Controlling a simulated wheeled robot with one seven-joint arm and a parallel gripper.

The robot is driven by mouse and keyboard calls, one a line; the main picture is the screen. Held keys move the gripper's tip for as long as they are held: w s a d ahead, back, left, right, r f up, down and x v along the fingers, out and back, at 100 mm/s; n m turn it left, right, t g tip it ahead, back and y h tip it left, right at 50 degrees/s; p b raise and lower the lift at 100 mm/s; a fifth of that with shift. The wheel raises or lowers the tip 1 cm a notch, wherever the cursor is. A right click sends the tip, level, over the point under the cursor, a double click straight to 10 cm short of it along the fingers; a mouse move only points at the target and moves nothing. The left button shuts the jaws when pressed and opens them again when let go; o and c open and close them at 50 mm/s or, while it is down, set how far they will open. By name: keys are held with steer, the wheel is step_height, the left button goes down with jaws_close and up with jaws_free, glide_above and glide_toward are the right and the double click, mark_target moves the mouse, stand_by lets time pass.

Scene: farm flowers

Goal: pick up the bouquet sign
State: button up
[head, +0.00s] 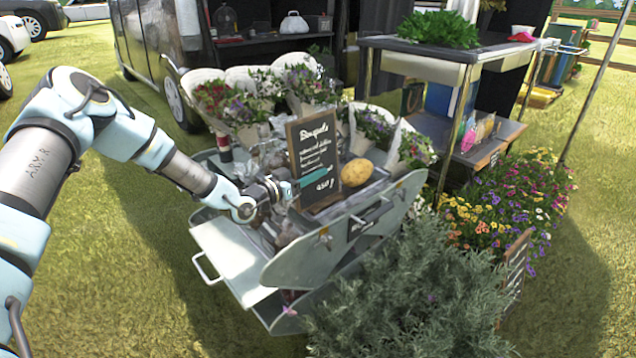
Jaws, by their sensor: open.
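The bouquet sign (315,145) is a small dark chalkboard with a wooden frame and white writing that reads "Bouquets". It stands upright, leaning slightly, on the grey metal cart (325,258). My gripper (290,187) is at the sign's lower left edge, with its fingers reaching toward the board. A teal finger part shows in front of the sign's lower face. My gripper is open; I cannot tell whether its fingers touch the sign or lie on both sides of it.
A yellow potato-like object (357,172) sits right of the sign. Wrapped bouquets (238,105) stand behind it. A leafy bush (405,290) crowds the cart's front right. A table (425,55) stands behind right. Grass (130,290) is open at left.

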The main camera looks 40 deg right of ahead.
jaws_close()
stand_by(0.3)
stand_by(1.1)
